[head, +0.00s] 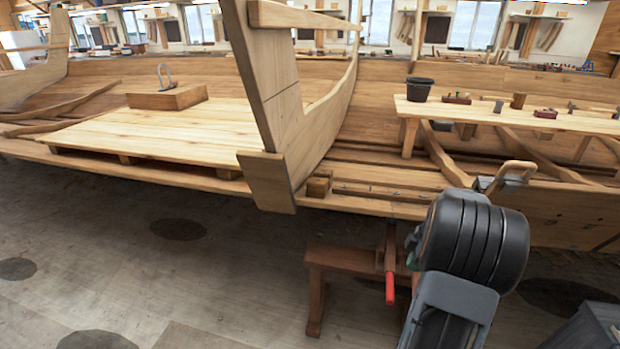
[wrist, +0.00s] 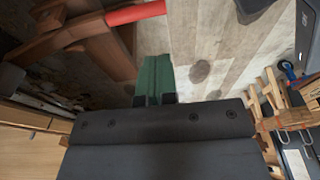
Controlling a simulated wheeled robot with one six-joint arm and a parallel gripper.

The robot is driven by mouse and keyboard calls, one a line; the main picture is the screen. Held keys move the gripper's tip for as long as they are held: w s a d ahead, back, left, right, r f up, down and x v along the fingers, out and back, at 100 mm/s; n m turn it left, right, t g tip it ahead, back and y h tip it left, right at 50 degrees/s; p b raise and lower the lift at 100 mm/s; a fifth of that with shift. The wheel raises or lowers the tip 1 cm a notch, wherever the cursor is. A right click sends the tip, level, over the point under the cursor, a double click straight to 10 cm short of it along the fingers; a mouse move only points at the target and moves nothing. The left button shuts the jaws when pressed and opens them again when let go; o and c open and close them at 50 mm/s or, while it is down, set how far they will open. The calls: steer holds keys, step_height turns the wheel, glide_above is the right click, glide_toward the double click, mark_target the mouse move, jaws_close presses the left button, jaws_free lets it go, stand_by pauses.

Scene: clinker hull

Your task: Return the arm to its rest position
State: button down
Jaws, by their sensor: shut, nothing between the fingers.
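My gripper (wrist: 155,66) shows in the wrist view as two green fingers side by side, pressed together with nothing between them. In the head view my dark arm stands at the lower right, in front of the hull. Only a small green bit of my gripper (head: 413,246) shows there, at the arm's left edge. The rest is hidden behind the arm.
A red-brown wooden stand (head: 330,262) with a red-handled clamp (head: 390,288) is close left of my arm. The red handle (wrist: 135,14) tops the wrist view. A plank bench (head: 480,113) bears a black bucket (head: 419,89). The floor at left is clear.

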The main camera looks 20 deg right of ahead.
steer(key=s+a+r+m+t+p, duration=0.1)
steer(key=s+a+r+m+p, duration=0.1)
steer(key=a+r+p, duration=0.5)
steer(key=s+a+r+m+t+h+p, duration=0.1)
steer(key=a+r+m+p, duration=0.4)
steer(key=a+r, duration=0.7)
steer(key=s+a+r+m+h+p, duration=0.1)
steer(key=s+a+r+m+p, duration=0.2)
steer(key=a+r+p, duration=0.6)
step_height(320, 180, up, 2)
steer(key=shift+a+r+m+t, duration=0.15)
steer(key=shift+a+m+t, duration=0.25)
steer(key=shift+a, duration=0.45)
steer(key=shift+s, duration=0.1)
